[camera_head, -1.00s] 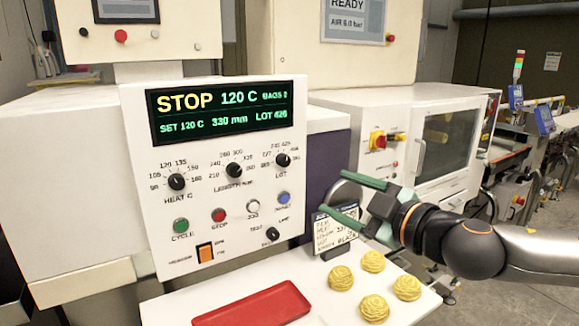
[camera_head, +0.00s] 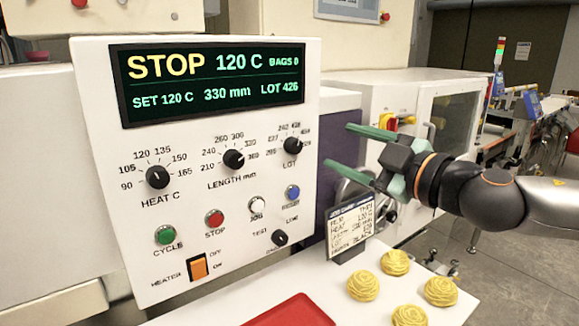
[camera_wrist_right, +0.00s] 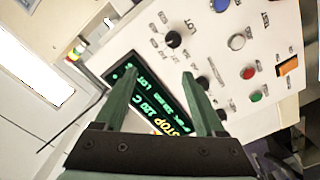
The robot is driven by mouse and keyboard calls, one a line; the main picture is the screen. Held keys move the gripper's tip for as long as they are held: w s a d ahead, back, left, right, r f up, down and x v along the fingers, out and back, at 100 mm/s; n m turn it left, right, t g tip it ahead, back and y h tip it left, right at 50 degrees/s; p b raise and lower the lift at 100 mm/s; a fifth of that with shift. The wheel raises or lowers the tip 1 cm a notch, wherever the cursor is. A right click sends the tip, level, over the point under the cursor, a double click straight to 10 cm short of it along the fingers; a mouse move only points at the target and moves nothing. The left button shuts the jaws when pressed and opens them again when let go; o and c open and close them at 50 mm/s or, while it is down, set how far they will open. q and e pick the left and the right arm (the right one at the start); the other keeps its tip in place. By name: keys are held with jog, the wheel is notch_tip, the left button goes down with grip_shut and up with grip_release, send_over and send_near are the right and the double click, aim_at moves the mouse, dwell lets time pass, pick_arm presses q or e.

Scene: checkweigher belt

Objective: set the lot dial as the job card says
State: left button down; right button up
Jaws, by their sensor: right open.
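The lot dial (camera_head: 292,145) is a black knob at the upper right of the white control panel (camera_head: 110,235). It also shows in the right wrist view (camera_wrist_right: 173,39). The display (camera_head: 215,82) reads STOP, 120 C, 330 mm and LOT 426. The job card (camera_head: 350,228) stands at the panel's right; its lot line is too small to read surely. My right gripper (camera_head: 340,147) is open and empty, right of the lot dial and apart from it, fingers pointing left. Its green fingers also show in the right wrist view (camera_wrist_right: 158,73). My left gripper is out of view.
The heat dial (camera_head: 157,177) and length dial (camera_head: 233,159) are left of the lot dial. The blue button (camera_head: 292,192) and white button (camera_head: 257,205) sit below it. Several yellow pieces (camera_head: 363,285) and a red tray (camera_head: 292,312) are on the white surface below.

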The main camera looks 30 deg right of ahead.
notch_tip(320, 180, down, 3)
jog(key=s+b, duration=0.1)
jog(key=b, duration=0.1)
jog(key=p, duration=0.4)
send_near(297, 147)
jog(key=shift+w, duration=0.7)
jog(key=w+p, duration=0.3)
jog(key=w, duration=0.1)
jog(key=shift+a+r+p, duration=0.2)
jog(key=shift+r+p, duration=0.05)
jog(key=shift+p, duration=0.15)
jog(key=shift+w+a+p, duration=0.1)
jog(key=shift+w+p, duration=0.2)
jog(key=shift+p, duration=0.05)
jog(key=shift+w, duration=0.4)
jog(key=shift+w+f+p, duration=0.25)
jog(key=shift+w+p, duration=0.3)
jog(key=shift+w, duration=0.15)
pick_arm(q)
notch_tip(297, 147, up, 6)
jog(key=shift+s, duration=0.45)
pick_arm(e)
grip_shut()
